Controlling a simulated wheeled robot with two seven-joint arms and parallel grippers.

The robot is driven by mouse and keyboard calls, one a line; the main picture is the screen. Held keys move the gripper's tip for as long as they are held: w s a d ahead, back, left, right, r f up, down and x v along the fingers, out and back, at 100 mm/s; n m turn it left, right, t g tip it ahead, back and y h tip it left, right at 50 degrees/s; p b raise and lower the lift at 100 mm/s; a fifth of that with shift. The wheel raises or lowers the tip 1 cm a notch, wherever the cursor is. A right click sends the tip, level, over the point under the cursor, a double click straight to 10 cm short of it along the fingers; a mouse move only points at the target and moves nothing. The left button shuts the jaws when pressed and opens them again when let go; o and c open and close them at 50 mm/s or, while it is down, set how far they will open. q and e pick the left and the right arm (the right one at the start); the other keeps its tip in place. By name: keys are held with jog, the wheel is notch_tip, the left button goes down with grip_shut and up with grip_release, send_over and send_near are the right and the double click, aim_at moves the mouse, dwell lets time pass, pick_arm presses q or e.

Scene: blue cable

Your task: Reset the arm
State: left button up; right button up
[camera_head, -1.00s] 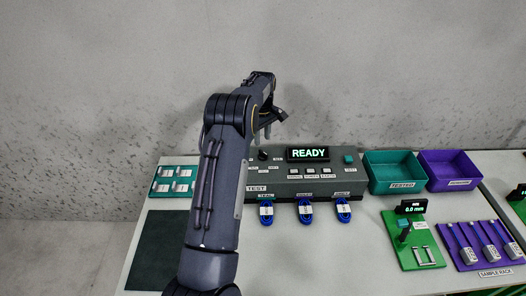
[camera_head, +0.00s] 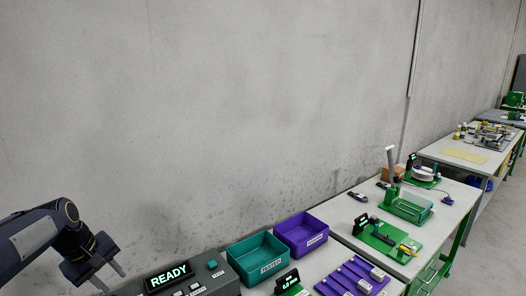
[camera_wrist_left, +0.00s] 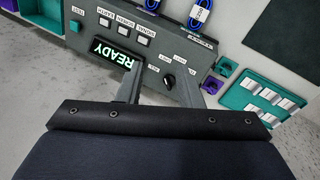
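My left gripper (camera_head: 110,278) is at the lower left of the head view, its two fingers pointing down and spread apart. In the left wrist view the gripper (camera_wrist_left: 170,90) shows its fingers apart with nothing between them, above the grey test box (camera_wrist_left: 108,47). The box's lit display (camera_wrist_left: 118,54) reads READY; the box (camera_head: 222,282) also shows at the bottom of the head view. A blue cable (camera_wrist_left: 198,17) lies at the box's edge in the wrist view, and part of another (camera_wrist_left: 152,4) shows beside it. My right gripper is out of view.
A teal bin (camera_head: 258,258) and a purple bin (camera_head: 301,234) stand right of the box. A purple rack (camera_head: 352,278) and green fixtures (camera_head: 385,237) are farther right. More benches line the wall. A teal tray (camera_wrist_left: 262,98) and dark mat (camera_wrist_left: 288,35) show in the wrist view.

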pick_arm(q)
jog(key=s+d+r+m+t+h, duration=0.1)
jog(key=s+d+m, duration=0.2)
jog(key=s+d, duration=0.3)
jog(key=s+d+r+m+t, duration=0.1)
jog(key=s+d+r+m, duration=0.1)
jog(key=s+d, duration=0.4)
jog(key=s+d+f+m+b, duration=0.1)
jog(key=s+d+f+m, duration=0.3)
jog(key=s, duration=0.7)
jog(key=shift+s+d+f+t+h, duration=0.4)
jog(key=shift+d+f, duration=0.5)
jog(key=shift+d, duration=0.2)
grip_shut()
